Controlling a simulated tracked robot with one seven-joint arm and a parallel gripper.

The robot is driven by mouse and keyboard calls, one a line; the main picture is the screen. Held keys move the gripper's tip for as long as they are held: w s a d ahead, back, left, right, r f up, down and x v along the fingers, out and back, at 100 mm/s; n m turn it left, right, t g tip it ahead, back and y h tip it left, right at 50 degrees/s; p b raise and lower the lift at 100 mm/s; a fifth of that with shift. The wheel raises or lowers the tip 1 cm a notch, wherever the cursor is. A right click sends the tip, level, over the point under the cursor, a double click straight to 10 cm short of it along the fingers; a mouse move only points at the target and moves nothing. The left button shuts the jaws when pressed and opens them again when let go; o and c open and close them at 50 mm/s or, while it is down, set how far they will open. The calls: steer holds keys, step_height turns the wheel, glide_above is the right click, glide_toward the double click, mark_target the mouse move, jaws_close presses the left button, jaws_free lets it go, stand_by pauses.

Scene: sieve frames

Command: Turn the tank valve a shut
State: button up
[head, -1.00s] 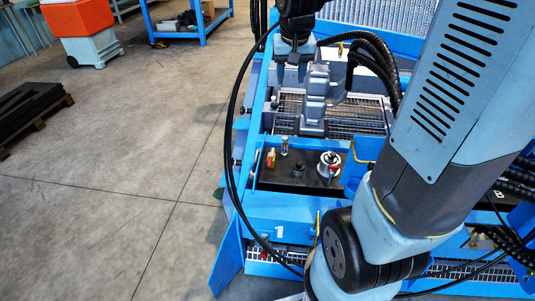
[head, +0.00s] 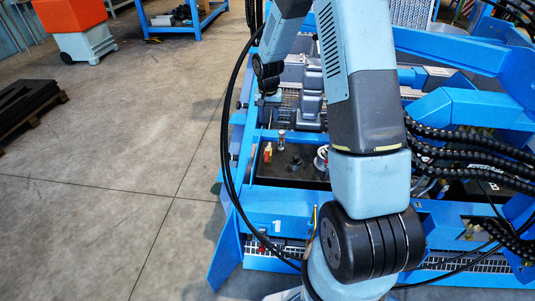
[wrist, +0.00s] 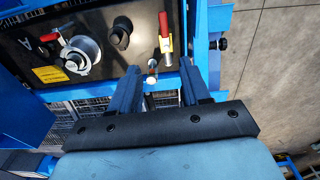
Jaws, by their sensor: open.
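A black panel (wrist: 100,75) marked with a letter A carries several fittings. Beside the letter is a round silver fitting with a red lever (wrist: 80,50); I cannot tell for sure if it is tank valve a. In the head view this round fitting (head: 322,157) is partly hidden by my arm. A black knob (wrist: 120,32) and a red-handled lever (wrist: 165,35) stand to its right in the wrist view.
A yellow label (wrist: 50,75) is on the panel. Blue frame walls (head: 290,203) edge the panel. Black hoses (head: 450,150) run at the right. A grey stepped block (head: 311,90) stands beyond the panel. Open concrete floor (head: 130,170) lies left.

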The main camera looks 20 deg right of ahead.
glide_above(267, 155)
step_height(267, 155, down, 7)
steer(key=shift+m+g, duration=0.3)
step_height(267, 155, down, 14)
steer(key=shift+s+a+r, duration=0.1)
steer(key=shift+s+r, duration=0.05)
steer(key=shift+c, duration=0.5)
jaws_close()
